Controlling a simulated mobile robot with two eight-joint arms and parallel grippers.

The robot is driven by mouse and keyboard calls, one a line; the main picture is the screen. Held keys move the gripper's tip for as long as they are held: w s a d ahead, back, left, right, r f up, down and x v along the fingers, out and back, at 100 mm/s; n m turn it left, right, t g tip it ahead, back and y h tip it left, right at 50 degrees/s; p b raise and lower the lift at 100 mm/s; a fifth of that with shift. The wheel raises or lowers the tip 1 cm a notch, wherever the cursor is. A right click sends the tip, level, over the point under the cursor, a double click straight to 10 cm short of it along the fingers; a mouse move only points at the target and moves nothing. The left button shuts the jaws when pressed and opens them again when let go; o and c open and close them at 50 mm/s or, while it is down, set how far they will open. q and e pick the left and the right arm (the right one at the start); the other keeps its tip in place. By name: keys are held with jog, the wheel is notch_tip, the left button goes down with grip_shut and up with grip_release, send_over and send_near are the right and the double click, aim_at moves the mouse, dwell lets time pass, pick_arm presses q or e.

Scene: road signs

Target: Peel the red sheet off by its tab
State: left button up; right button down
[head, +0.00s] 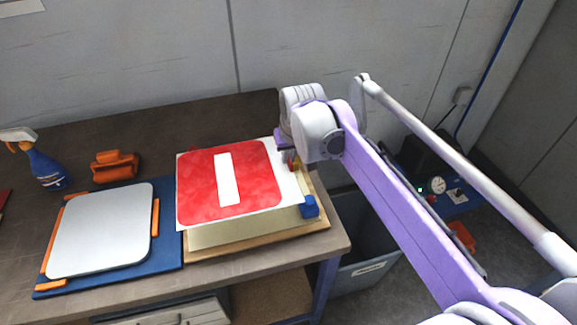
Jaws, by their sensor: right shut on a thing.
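The red sheet (200,185), red with a white upright bar and a white border, lies over a cream block or stack (240,233) on a wooden board (215,253). My right gripper (293,163) is at the sheet's far right corner, pointing down, and is shut on the sheet's edge there. The arm's wrist hides most of the fingers, and the tab itself is hard to make out. A small blue piece (310,207) sits at the sheet's near right corner. My left gripper is out of view.
Left of the sheet, a blank silver plate (102,230) lies on a blue mat (170,255) with orange strips. Behind are an orange tool (115,166) and a blue spray bottle (46,169). A grey bin (365,268) stands off the table's right edge. The table's back is clear.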

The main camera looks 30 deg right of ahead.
jog(key=shift+r+p, duration=1.4)
jog(key=shift+r, duration=0.6)
jog(key=shift+s+f, duration=0.1)
